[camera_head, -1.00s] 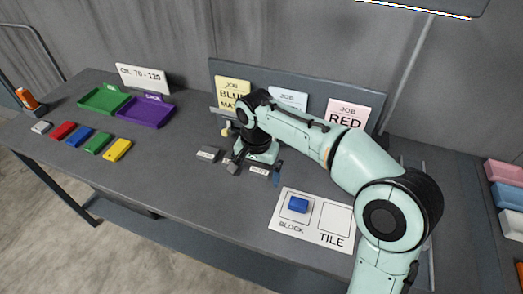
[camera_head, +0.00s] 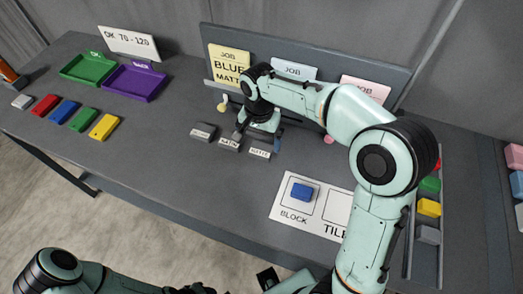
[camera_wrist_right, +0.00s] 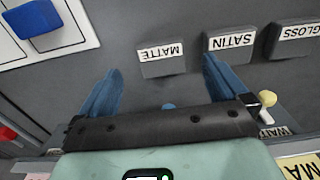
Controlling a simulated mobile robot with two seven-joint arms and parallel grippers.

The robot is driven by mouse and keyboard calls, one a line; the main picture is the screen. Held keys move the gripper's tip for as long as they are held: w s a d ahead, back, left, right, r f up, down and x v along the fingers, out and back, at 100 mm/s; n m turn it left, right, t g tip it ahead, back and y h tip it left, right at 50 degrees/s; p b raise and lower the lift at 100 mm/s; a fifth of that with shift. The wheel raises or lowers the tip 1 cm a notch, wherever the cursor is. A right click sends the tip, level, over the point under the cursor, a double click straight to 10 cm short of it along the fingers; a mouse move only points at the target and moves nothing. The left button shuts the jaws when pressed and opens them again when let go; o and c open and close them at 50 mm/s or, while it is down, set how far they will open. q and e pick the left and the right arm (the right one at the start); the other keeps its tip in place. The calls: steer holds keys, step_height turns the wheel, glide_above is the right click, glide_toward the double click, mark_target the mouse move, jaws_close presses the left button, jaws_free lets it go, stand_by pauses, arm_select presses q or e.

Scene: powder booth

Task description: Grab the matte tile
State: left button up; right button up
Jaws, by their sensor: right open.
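The matte tile (camera_head: 260,153) is a small dark grey block with a white label, the rightmost of three in a row on the table. It shows in the right wrist view (camera_wrist_right: 162,68), labelled MATTE. My right gripper (camera_head: 258,138) is open and empty, just behind the row, its blue fingers apart. In the right wrist view the matte tile is ahead of and between the fingertips (camera_wrist_right: 162,72), with no visible contact. The satin tile (camera_head: 229,143) and gloss tile (camera_head: 202,132) lie to its left.
A white mat (camera_head: 285,225) with BLOCK and TILE fields holds a blue block (camera_head: 302,192); the TILE field is partly hidden by my arm. A job board (camera_head: 292,60) stands behind. Green (camera_head: 88,68) and purple (camera_head: 135,82) trays and several coloured blocks are at the left.

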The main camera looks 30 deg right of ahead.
mark_target(261, 150)
steer(key=shift+w+d+f, duration=0.1)
steer(key=shift+d+f, duration=0.05)
steer(key=shift+f, duration=0.85)
steer(key=shift+w+d+f, duration=0.1)
steer(key=shift+w+f, duration=0.05)
steer(key=shift+f, duration=0.9)
steer(key=shift+w+d+f, duration=0.1)
steer(key=shift+d+f, duration=0.05)
steer(key=shift+f, duration=0.85)
steer(key=c, duration=1.1)
